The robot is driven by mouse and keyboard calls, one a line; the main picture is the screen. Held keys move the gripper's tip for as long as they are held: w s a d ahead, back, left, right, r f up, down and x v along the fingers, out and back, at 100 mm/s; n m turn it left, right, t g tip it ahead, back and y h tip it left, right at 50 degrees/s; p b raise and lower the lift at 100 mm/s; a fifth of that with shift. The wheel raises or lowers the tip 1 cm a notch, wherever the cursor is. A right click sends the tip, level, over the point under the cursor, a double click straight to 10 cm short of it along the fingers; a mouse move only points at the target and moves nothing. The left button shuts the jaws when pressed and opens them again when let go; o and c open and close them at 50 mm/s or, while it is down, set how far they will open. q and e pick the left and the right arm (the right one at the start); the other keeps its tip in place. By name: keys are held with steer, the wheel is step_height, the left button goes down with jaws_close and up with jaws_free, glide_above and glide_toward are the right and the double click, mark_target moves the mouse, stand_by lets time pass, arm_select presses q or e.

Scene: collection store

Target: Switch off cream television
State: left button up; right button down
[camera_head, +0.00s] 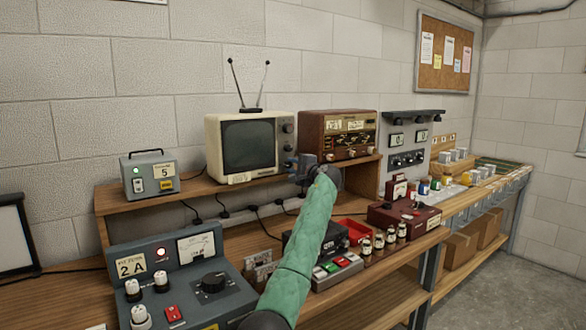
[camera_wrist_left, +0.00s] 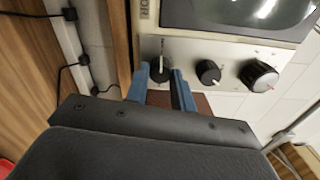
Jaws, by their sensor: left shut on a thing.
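The cream television (camera_head: 212,145) stands on the wooden shelf, with its antenna up and its screen dark grey. Its right-hand panel carries several dark knobs. In the left wrist view the television's control panel (camera_wrist_left: 215,52) shows a black knob (camera_wrist_left: 160,72), a middle knob (camera_wrist_left: 209,72) and a larger silver-edged knob (camera_wrist_left: 259,76). My left gripper (camera_head: 297,163) is at the lower right corner of the television. In the left wrist view its blue fingers (camera_wrist_left: 160,88) are shut on the black knob at the end of the row. My right gripper does not show.
A brown wooden radio (camera_head: 339,128) stands close to the right of the television. A grey box marked 5 (camera_head: 149,174) is on the left. A grey unit marked 2A (camera_head: 185,275) and a red box (camera_head: 404,215) stand on the bench below.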

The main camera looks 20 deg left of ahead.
arm_select(q)
steer(key=shift+f, duration=0.2)
steer(key=o, duration=1)
steer(key=shift+r, duration=0.1)
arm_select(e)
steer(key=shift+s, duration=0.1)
arm_select(q)
steer(key=shift+s+d, duration=0.1)
steer(key=shift+s+d, duration=0.15)
steer(key=shift+d, duration=0.1)
steer(key=shift+b+v, duration=0.65)
steer(key=shift+v, duration=2.85)
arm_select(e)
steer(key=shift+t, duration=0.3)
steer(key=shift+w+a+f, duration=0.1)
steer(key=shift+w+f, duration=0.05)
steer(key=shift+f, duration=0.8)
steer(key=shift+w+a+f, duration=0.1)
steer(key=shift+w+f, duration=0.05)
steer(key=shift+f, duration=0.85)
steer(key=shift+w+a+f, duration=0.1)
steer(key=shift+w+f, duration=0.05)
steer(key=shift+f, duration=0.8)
